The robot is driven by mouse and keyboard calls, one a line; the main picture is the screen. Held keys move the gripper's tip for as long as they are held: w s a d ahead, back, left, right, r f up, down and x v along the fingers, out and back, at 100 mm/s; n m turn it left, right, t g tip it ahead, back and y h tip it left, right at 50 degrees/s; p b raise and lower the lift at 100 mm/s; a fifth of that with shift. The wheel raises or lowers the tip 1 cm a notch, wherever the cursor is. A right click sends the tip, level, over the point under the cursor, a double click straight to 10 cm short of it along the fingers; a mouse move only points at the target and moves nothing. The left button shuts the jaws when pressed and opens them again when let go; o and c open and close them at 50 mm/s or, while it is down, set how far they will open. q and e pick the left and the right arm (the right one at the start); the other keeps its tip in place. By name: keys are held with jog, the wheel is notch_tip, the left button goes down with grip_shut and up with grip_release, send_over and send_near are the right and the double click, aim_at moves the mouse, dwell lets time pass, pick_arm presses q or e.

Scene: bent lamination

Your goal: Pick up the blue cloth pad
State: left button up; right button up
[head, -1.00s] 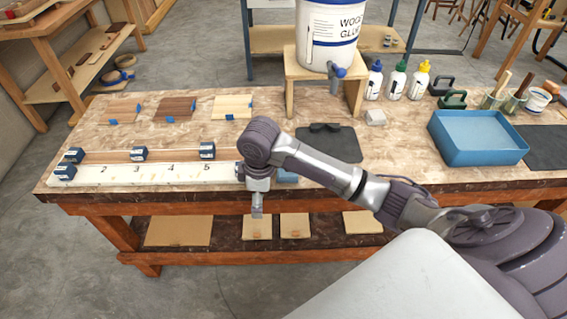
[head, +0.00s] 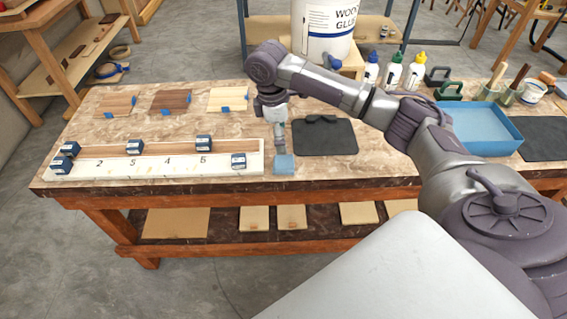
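The blue cloth pad (head: 284,166) lies on the table near its front edge, just right of the long white numbered board. My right gripper (head: 281,150) points down at the pad's back edge. Its fingertips overlap the pad's back edge in the picture, and I cannot tell whether they touch it. The fingers show narrow and edge-on, so whether they are open or shut is unclear. My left gripper is not in view.
The white numbered board (head: 120,168) holds several dark blue blocks. A dark mat (head: 325,139) lies right of the gripper. A blue tray (head: 480,145), glue bottles (head: 393,72) and a glue bucket (head: 322,35) stand further right and back. Wood pieces (head: 171,101) lie behind the board.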

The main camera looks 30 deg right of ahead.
aim_at(284, 161)
jog(key=f, duration=0.3)
jog(key=shift+s+d+f, duration=0.15)
jog(key=shift+d+f, duration=0.05)
jog(key=shift+f, duration=0.05)
jog(key=shift+s+f+p, duration=0.1)
jog(key=shift+f+p, duration=0.5)
jog(key=shift+f, duration=2.15)
jog(key=shift+c, duration=0.3)
jog(key=c, duration=1)
